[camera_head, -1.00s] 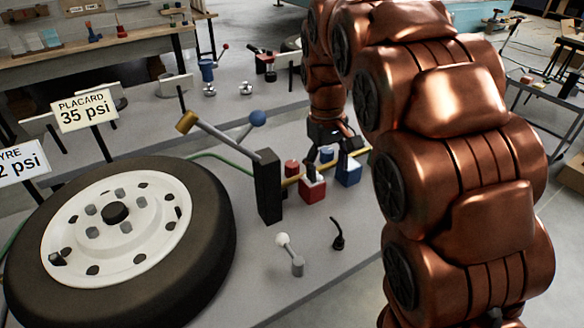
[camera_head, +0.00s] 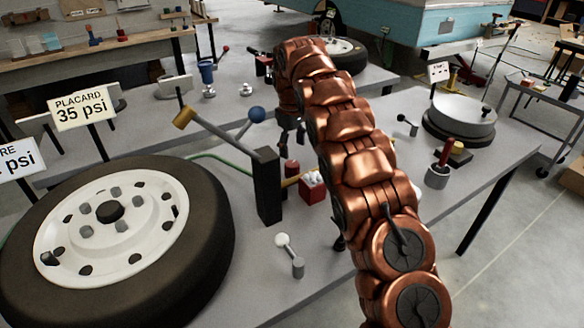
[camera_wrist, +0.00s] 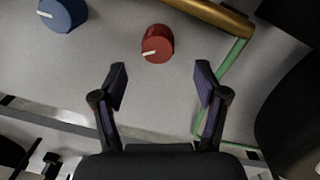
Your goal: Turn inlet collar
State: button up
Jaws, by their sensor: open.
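No part is labelled as the inlet collar, so I cannot tell for certain which one it is. In the wrist view a round red knob (camera_wrist: 157,43) with a white pointer mark lies ahead of my gripper (camera_wrist: 160,85), roughly centred between the fingers and apart from them. A blue knob (camera_wrist: 62,14) with a white mark is at upper left. A brass pipe (camera_wrist: 208,17) crosses the top, with a green hose (camera_wrist: 233,62) beside it. My gripper is open and empty. In the head view its dark fingers (camera_head: 291,137) show small beneath my copper arm, above the bench.
A dark post (camera_head: 267,187) with a levered arm stands left of my arm. A white-balled lever (camera_head: 289,252) stands in front. A large tyre (camera_head: 205,250) fills the left. A red block (camera_head: 312,187) is close to my arm. The right part of the bench holds a round grey drum (camera_head: 460,118).

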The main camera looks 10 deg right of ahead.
aim_at(291, 164)
jog(key=shift+w+a+f, duration=0.15)
jog(key=shift+w+f, duration=0.3)
jog(key=shift+f, duration=0.15)
jog(key=shift+f+p, duration=0.65)
jog(key=shift+f, duration=3.05)
jog(key=c, duration=1.2)
jog(key=shift+o, duration=0.2)
